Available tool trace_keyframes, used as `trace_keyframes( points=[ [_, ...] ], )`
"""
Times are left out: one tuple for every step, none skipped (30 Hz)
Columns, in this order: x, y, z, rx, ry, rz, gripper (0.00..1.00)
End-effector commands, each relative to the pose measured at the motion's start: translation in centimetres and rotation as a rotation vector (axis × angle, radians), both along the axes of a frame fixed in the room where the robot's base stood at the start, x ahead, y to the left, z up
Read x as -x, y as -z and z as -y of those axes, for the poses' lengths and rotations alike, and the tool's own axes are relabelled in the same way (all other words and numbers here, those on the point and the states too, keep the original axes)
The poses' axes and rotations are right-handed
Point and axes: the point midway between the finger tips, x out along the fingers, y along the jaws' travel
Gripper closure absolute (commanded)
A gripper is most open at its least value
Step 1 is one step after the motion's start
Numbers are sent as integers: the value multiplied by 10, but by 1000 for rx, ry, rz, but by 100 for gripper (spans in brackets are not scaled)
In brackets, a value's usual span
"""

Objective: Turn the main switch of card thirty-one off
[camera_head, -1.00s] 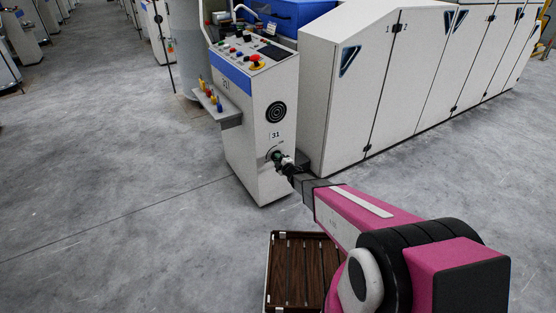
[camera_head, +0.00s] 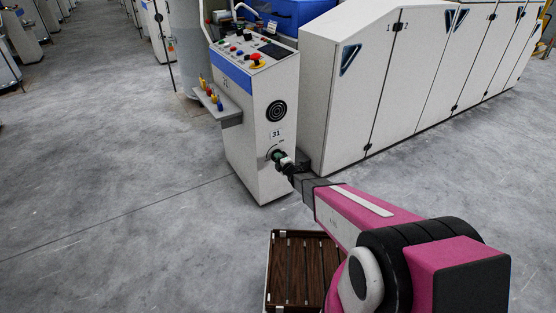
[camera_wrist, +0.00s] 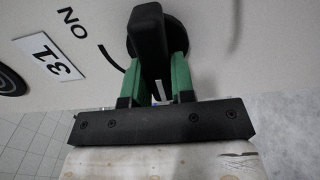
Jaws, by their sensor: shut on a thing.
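The main switch is a black bar-shaped handle (camera_wrist: 150,35) on a round black base, low on the end face of the card's control cabinet (camera_head: 258,140). A "31" plate (camera_wrist: 47,57) sits beside it; the plate also shows above the switch in the head view (camera_head: 276,134). The word "ON" (camera_wrist: 73,23) appears upside down by a dark curved mark in the wrist view. My gripper (camera_wrist: 156,72) is shut on the handle, one green finger on each side. In the head view my gripper (camera_head: 280,157) mostly hides the switch.
A sloped control panel with a red emergency button (camera_head: 257,59) tops the cabinet. A small shelf (camera_head: 222,116) with coloured items juts from its left side. The long white machine (camera_head: 350,90) stands to the right. A brown slatted case (camera_head: 290,270) is in front. Floor at left is clear.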

Motion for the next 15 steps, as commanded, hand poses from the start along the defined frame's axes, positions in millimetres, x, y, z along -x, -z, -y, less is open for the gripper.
trace_keyframes(
  points=[
    [2,1,0,7,-1,0,100],
    [2,1,0,7,-1,0,100],
    [2,1,0,8,-1,-1,100],
    [2,1,0,8,-1,-1,100],
    [2,1,0,8,-1,-1,67],
    [2,1,0,7,-1,0,54],
    [1,1,0,6,-1,-1,51],
    [1,1,0,6,-1,-1,51],
    [1,1,0,5,-1,0,51],
    [1,1,0,5,-1,0,51],
    [1,1,0,5,-1,0,51],
    [1,1,0,4,-1,0,51],
    [1,1,0,4,-1,0,51],
    [1,1,0,4,-1,0,51],
    [1,1,0,4,-1,0,51]
  ],
)
